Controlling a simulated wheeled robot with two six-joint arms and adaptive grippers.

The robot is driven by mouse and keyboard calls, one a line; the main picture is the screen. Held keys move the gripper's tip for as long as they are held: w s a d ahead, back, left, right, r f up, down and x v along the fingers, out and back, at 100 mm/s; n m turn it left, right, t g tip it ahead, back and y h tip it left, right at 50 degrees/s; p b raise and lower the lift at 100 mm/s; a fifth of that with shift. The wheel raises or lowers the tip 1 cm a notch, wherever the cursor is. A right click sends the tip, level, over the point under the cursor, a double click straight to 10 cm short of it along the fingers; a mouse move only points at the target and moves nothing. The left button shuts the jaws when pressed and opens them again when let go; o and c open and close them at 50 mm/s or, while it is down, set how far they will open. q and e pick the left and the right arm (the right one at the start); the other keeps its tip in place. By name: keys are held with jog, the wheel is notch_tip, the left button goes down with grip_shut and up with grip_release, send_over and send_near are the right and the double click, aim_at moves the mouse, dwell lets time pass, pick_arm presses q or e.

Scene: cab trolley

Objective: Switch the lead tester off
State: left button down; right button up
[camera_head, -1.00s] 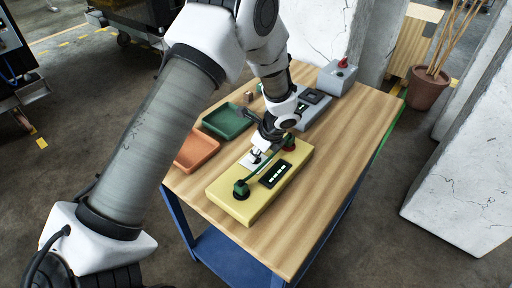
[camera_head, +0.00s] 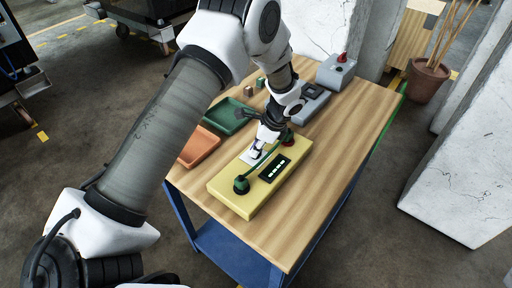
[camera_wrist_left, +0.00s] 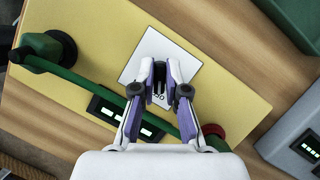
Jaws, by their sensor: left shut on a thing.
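The lead tester looks to be the yellow box (camera_head: 225,195) on the wooden table. A green lead (camera_wrist_left: 100,92) runs across it from a green plug (camera_head: 241,184) to the red socket end (camera_wrist_left: 214,131). My right gripper is not in view.
A green tray (camera_head: 222,128) and an orange tray (camera_head: 197,150) lie to the left of the box. A grey device (camera_head: 313,101) and a grey box with a red knob (camera_head: 335,73) stand behind. The table's right side is clear.

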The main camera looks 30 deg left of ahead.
pick_arm(q)
jog(key=shift+s+f, duration=0.2)
jog(key=c, duration=1.2)
grip_release()
jog(key=shift+w+a, duration=0.1)
jog(key=shift+w, duration=0.05)
jog(key=v, duration=1.2)
jog(key=shift+a, duration=0.1)
